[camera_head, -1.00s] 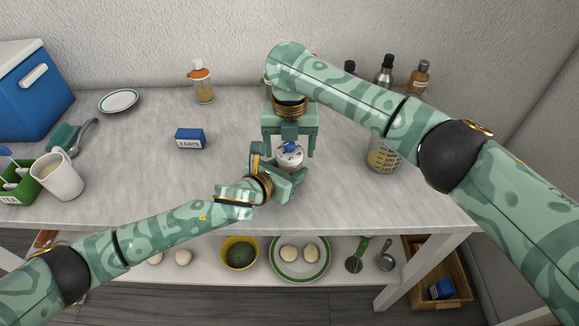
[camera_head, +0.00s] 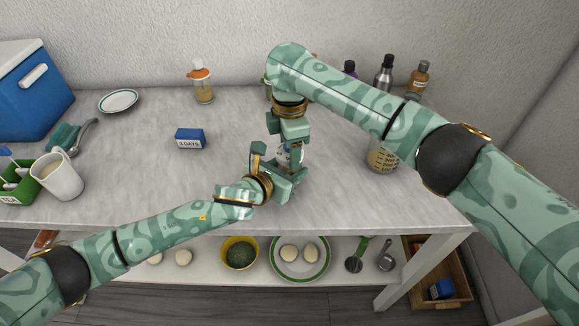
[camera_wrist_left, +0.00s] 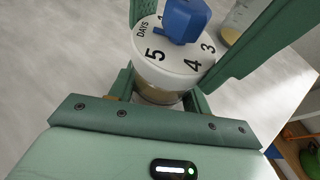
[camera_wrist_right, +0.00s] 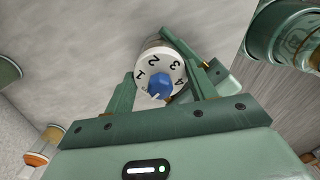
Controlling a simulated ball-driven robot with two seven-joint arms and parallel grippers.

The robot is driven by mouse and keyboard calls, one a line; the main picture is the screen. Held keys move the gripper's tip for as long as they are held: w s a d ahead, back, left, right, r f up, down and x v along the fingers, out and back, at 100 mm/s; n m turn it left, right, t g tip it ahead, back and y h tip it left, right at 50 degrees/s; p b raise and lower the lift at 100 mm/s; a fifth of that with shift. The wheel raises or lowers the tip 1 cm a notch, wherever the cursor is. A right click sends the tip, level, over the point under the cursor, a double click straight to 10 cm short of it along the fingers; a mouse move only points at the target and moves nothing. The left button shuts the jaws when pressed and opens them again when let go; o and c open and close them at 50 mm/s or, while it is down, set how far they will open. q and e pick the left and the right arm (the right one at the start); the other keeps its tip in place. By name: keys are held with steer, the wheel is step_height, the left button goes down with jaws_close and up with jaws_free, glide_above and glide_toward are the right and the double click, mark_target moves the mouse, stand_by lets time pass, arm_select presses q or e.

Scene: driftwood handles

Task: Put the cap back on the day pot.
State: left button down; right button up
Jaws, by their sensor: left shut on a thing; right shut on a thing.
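The day pot (camera_wrist_left: 160,95) stands on the table at the middle, its pale body between my left gripper's fingers (camera_wrist_left: 160,90). Its white cap (camera_wrist_left: 160,58), with black day numbers and a blue knob (camera_wrist_left: 185,20), sits on top, level with the pot as far as I see. The cap (camera_wrist_right: 148,70) also faces the right wrist view. My right gripper (camera_wrist_right: 163,80) is above, its fingers on either side of the cap, shut on it. In the head view, my right gripper (camera_head: 290,150) mostly hides the pot. Whether the cap is fully seated cannot be told.
A blue "3 DAYS" block (camera_head: 189,138) stands left of the pot. A measuring jug (camera_head: 382,157) stands to the right. Bottles (camera_head: 385,72) stand at the back right, an orange-topped jar (camera_head: 202,82) at the back.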

steer(key=m, duration=1)
steer(key=shift+m, duration=0.4)
steer(key=o, duration=1.2)
steer(key=shift+c, duration=0.2)
steer(key=shift+s+a, duration=0.1)
steer(key=shift+a, duration=0.05)
steer(key=shift+s+a, duration=0.1)
steer(key=shift+r, duration=0.1)
step_height(320, 180, up, 12)
steer(key=shift+w+d, duration=0.2)
steer(key=shift+d, duration=0.05)
